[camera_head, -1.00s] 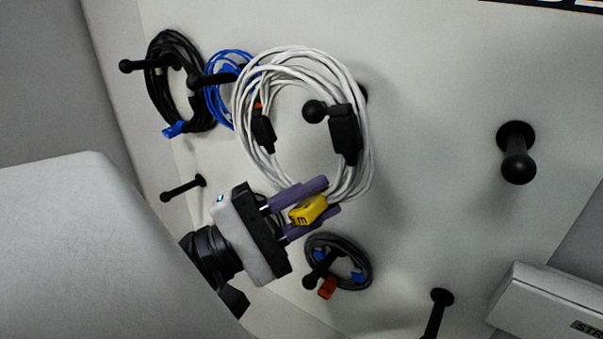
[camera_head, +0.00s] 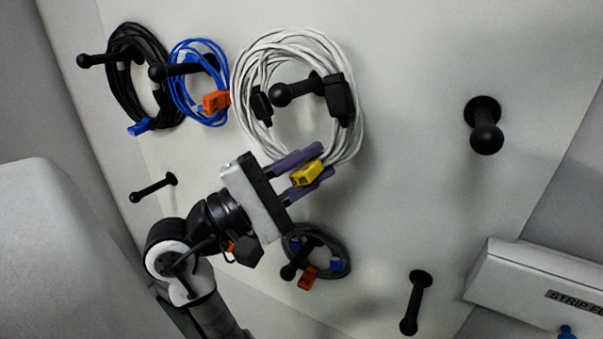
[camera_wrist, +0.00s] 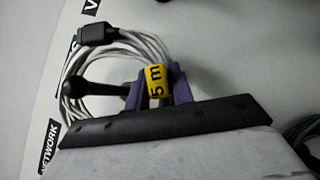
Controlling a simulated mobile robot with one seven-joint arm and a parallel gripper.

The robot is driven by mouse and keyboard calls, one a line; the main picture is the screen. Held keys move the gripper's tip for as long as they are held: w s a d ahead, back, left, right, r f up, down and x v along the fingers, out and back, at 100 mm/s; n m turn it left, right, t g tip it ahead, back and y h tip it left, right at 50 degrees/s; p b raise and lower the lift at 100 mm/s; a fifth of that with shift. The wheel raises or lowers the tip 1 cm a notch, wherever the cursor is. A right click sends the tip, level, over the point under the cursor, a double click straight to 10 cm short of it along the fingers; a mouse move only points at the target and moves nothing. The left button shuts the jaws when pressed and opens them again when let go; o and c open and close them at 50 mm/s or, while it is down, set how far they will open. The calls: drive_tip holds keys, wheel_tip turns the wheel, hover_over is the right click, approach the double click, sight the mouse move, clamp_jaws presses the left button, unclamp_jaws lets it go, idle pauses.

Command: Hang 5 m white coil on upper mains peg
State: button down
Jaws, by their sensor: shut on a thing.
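The white coil (camera_head: 246,78) has black plugs and a yellow tag (camera_head: 307,173), which reads "5 m" in the wrist view (camera_wrist: 156,81). My gripper (camera_head: 308,170) is shut on the coil's lower part at the tag. A black peg (camera_head: 296,90) with a ball end shows inside the coil's loop in both views; its ball stands in front of the loop's opening. The peg also shows in the wrist view (camera_wrist: 92,89). I cannot tell whether the coil rests on the peg.
A black coil (camera_head: 123,84) and a blue coil (camera_head: 184,96) with an orange plug hang on pegs at the upper left. A grey coil (camera_head: 341,240) hangs below my gripper. Bare pegs stand at the right (camera_head: 485,126), lower right (camera_head: 415,300) and left (camera_head: 154,188). A white box (camera_head: 520,278) is at the lower right.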

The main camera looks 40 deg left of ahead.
drive_tip(key=shift+w+a+f+b, duration=0.1)
drive_tip(key=shift+w+a+b, duration=0.05)
drive_tip(key=shift+w, duration=0.6)
drive_tip(key=shift+w+a+f+b, duration=0.1)
drive_tip(key=shift+w+a+b, duration=0.1)
drive_tip(key=shift+w, duration=0.5)
drive_tip(key=shift+w+a+f+b, duration=0.1)
drive_tip(key=shift+w+a+b, duration=0.05)
drive_tip(key=shift+w, duration=0.6)
drive_tip(key=shift+w+a+f+b, duration=0.15)
drive_tip(key=shift+f+b, duration=0.3)
drive_tip(key=shift+f, duration=0.3)
drive_tip(key=shift+w+d+f+b, duration=0.1)
drive_tip(key=shift+f+b, duration=0.3)
drive_tip(key=shift+f, duration=0.35)
drive_tip(key=shift+f, duration=0.1)
drive_tip(key=c, duration=1.1)
unclamp_jaws()
drive_tip(key=b+v, duration=0.4)
drive_tip(key=v, duration=1)
